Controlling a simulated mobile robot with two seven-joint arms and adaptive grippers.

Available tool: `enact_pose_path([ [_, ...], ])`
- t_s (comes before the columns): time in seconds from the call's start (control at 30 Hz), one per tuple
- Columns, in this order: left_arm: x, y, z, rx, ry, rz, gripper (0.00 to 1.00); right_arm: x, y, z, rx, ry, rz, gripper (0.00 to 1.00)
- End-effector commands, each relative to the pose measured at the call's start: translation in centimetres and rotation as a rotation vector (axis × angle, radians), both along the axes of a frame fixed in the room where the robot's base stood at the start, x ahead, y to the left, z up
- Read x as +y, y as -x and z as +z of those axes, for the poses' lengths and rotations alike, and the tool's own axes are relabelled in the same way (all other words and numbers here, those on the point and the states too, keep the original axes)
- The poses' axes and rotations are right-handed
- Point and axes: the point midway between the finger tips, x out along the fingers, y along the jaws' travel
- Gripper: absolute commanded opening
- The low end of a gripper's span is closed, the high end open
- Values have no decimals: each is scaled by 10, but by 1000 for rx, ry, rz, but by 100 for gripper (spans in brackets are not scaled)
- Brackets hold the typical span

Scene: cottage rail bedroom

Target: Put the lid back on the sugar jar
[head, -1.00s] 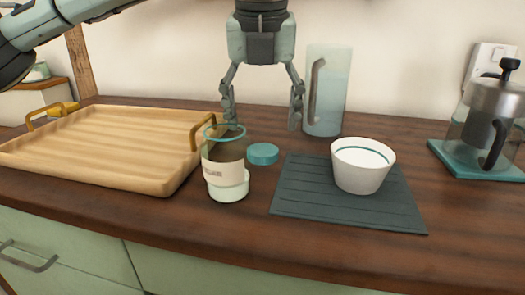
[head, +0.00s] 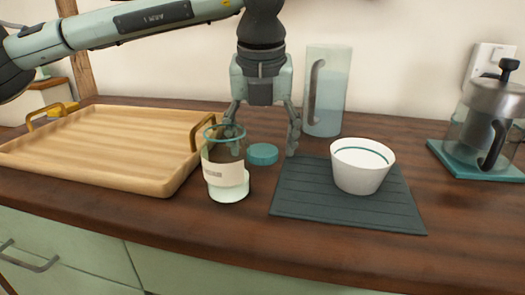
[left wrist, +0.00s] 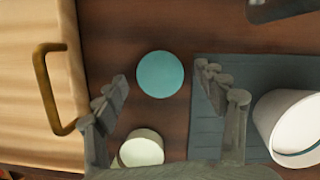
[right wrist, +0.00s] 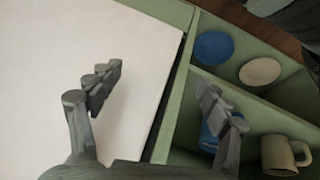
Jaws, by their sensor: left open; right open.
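The sugar jar (head: 226,178) is clear with a teal rim and a pale label. It stands upright and open on the counter, right of the tray. The teal round lid (head: 263,154) lies flat on the counter just behind and right of the jar; it also shows in the left wrist view (left wrist: 160,74). My left gripper (head: 262,145) is open and points down above the lid, its fingers spread to either side of it. In the left wrist view the jar (left wrist: 141,149) is between the fingers' bases. My right gripper (right wrist: 155,90) is open and empty, away from the counter top.
A wooden tray (head: 100,140) with brass handles is at left. A white bowl (head: 362,166) stands on a dark mat (head: 300,190). A pitcher (head: 325,92) stands behind; a French press (head: 488,125) is at right. An open compartment with a mug (right wrist: 282,153) lies below my right gripper.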

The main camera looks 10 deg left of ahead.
Motion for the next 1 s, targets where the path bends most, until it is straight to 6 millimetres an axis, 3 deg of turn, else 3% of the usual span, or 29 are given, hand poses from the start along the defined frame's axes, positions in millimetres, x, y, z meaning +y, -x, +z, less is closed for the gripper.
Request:
enact_pose_path([
  [0.1,0,0,0,0,0,0,69,0,0,0,0,1,0,77],
  [0.37,0,0,0,0,0,0,38,-1,0,0,-1,1,0,77],
  [0.77,0,0,4,0,0,1,38,-1,0,1,1,1,-1,77],
  [0.93,0,0,20,-1,0,1,38,-4,6,1,33,7,-10,77],
  [1.0,0,-1,32,-2,1,1,38,-11,11,-10,77,15,-26,77],
])
